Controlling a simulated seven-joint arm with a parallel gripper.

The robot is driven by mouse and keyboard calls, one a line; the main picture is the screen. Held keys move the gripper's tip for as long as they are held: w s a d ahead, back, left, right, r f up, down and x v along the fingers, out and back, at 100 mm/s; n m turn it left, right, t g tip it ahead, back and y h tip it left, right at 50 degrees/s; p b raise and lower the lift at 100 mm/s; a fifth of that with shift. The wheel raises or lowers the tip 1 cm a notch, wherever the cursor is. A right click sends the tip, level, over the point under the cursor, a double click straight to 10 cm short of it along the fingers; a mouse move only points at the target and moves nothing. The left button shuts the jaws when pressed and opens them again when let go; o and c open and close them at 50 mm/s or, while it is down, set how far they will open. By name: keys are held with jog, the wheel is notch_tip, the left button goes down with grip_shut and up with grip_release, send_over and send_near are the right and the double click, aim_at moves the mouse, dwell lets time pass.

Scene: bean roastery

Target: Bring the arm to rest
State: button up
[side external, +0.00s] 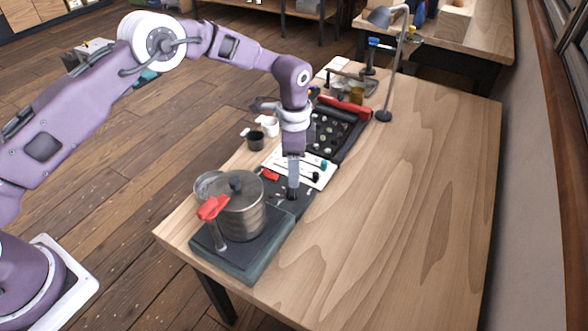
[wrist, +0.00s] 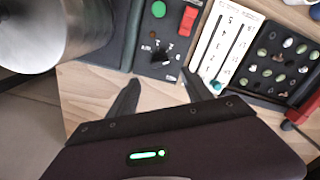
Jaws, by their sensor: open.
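My gripper (side external: 293,195) hangs from my purple arm, pointing down over the dark control panel (side external: 272,191) beside the metal pot. In the wrist view my gripper (wrist: 163,92) shows two dark fingers spread apart, with nothing between them but bare wood and the panel's edge. The panel (wrist: 150,62) carries a green button (wrist: 158,9), a red switch (wrist: 188,20) and a dark knob (wrist: 161,56). I cannot tell from these views how high the fingertips are above the panel.
A lidded metal pot (side external: 240,218) with a red-handled lever (side external: 213,208) stands on a dark base. A lamp (side external: 400,60) stands further back. The table's right side is clear.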

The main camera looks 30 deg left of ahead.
jog(key=s+a+r+n+t, duration=0.1)
jog(key=s+a+r+n, duration=0.15)
jog(key=s+r, duration=0.45)
jog(key=s+a+r+n+t, duration=0.1)
jog(key=s+a+r+n, duration=0.15)
jog(key=r, duration=0.85)
jog(key=s+a+r+n+t, duration=0.1)
jog(key=s+a+r, duration=0.3)
jog(key=r, duration=0.5)
jog(key=s+a+n+t, duration=0.2)
jog(key=s+n, duration=0.4)
jog(key=s, duration=1.6)
jog(key=shift+s+a+t, duration=0.15)
jog(key=shift+a+t, duration=0.15)
jog(key=shift+a, duration=0.4)
jog(key=shift+o, duration=0.4)
jog(key=shift+r, duration=0.1)
